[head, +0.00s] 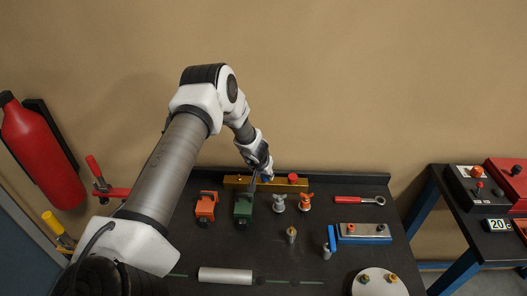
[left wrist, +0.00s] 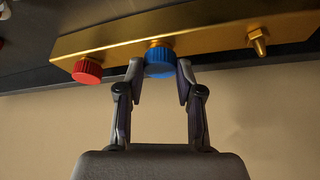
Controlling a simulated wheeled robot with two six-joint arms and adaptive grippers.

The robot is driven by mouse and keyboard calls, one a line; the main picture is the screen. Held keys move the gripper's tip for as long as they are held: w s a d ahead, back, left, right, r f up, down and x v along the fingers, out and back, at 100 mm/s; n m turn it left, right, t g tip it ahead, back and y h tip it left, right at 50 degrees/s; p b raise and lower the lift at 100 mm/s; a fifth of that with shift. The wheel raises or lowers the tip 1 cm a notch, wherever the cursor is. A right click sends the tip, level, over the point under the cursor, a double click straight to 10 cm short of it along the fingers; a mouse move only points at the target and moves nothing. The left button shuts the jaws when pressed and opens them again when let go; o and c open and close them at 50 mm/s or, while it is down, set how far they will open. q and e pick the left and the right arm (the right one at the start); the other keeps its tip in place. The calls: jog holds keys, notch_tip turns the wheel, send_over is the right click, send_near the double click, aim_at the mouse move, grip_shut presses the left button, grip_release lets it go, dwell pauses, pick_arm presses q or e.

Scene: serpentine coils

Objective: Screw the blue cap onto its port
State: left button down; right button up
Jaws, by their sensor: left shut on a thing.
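The blue cap (left wrist: 159,60) is between the fingertips of my left gripper (left wrist: 160,80) in the left wrist view, against the face of the brass manifold bar (left wrist: 215,36). My left gripper is shut on it. A bare threaded port (left wrist: 258,41) stands on the bar to one side, and a red cap (left wrist: 87,70) sits on the other side. In the head view my left gripper (head: 262,174) reaches the brass bar (head: 238,182) at the back of the table and mostly hides the blue cap. The red cap (head: 293,178) shows to its right. The thread under the blue cap is hidden.
Orange (head: 206,206) and green (head: 243,207) blocks stand just in front of the bar, with grey (head: 279,203) and orange (head: 305,202) fittings beside them. A red-handled ratchet (head: 358,200) lies to the right. A grey cylinder (head: 225,275) and round plate (head: 378,284) are nearer.

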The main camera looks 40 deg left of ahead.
pick_arm(q)
jog(key=shift+w+d+r+m+h, duration=0.1)
jog(key=shift+w+d+m+h, duration=0.15)
jog(key=shift+m, duration=0.25)
jog(key=shift+r, duration=0.1)
jog(key=shift+a+m+h, duration=0.1)
jog(key=shift+m+h, duration=0.25)
jog(key=shift+m, duration=0.35)
jog(key=shift+m+h, duration=0.3)
jog(key=shift+m, duration=0.3)
jog(key=shift+s, duration=0.1)
jog(key=shift+m, duration=0.3)
